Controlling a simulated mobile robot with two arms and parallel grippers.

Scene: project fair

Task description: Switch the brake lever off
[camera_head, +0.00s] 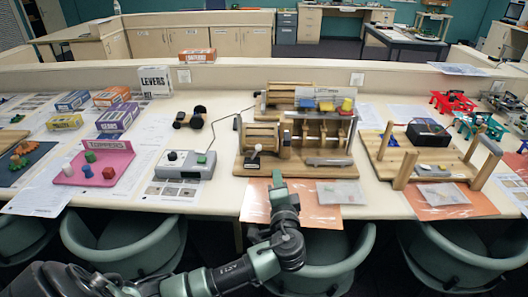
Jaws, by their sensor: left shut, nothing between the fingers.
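A wooden model machine (300,140) stands on the table at the centre. At its front left corner is a small lever with a white knob (257,148) on a dark base. A grey control box (185,164) with a thin bent rod lies left of the machine. No label marks which of these is the brake lever. My left gripper (278,177) is shut and empty at the front of the machine, just right of and nearer than the white-knobbed lever. Its fingertips are small and partly merge with the machine behind. My right gripper is not in view.
An orange sheet (255,205) lies under the machine's front edge. A wooden frame with a black box (428,133) stands to the right. A pink tray with blocks (85,178) and several small boxes are at the left. Green chairs (125,250) line the table's front.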

